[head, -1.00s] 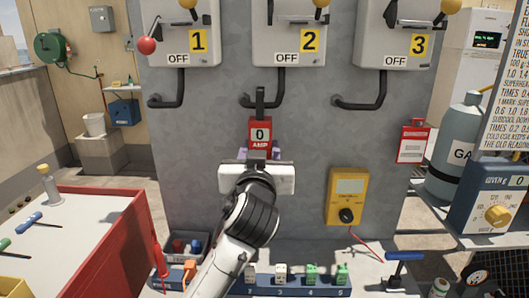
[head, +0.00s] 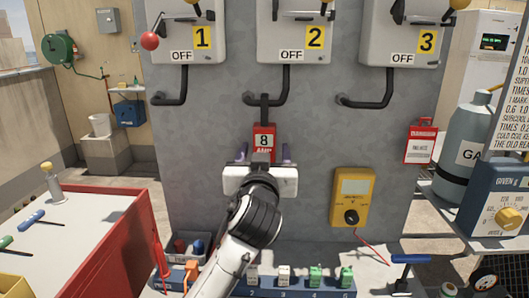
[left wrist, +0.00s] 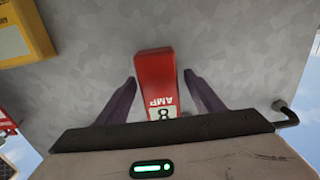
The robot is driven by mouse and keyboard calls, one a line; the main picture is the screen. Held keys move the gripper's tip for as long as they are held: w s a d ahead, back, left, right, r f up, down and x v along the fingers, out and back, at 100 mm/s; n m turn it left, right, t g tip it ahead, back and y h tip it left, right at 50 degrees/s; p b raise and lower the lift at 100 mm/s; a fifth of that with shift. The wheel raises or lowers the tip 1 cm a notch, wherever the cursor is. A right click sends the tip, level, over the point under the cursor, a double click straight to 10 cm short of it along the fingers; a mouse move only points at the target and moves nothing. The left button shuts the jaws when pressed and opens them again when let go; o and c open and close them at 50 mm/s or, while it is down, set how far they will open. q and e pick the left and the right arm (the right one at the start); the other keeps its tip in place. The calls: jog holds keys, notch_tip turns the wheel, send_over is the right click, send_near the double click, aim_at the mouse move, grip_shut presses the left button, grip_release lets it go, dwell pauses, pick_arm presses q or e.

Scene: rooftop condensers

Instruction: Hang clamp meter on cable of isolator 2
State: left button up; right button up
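The red clamp meter (head: 263,137) is upright below isolator 2 (head: 295,32), its dark jaw meeting the lower bend of that isolator's cable (head: 284,88). Whether the jaw closes fully around the cable is too small to tell. Its display reads 8. My left gripper (head: 263,155) is open just below, its purple fingers on either side of the meter. In the left wrist view the fingers stand apart (left wrist: 163,92), with the red meter body (left wrist: 155,78) between them and a visible gap at its right. My right gripper is not in view.
Isolator 1 (head: 188,35) and isolator 3 (head: 400,35) flank isolator 2, each with its own cable; all read OFF. A yellow meter (head: 353,198) is on the grey panel at right. A red-edged bench (head: 95,215) stands at left, a gas cylinder (head: 463,150) at right.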

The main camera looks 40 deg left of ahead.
pick_arm(q)
jog(key=shift+f, duration=0.1)
jog(key=shift+s+d, duration=0.2)
jog(key=shift+s, duration=0.05)
jog(key=b+v, duration=0.1)
jog(key=v, duration=0.8)
jog(key=shift+s, duration=0.35)
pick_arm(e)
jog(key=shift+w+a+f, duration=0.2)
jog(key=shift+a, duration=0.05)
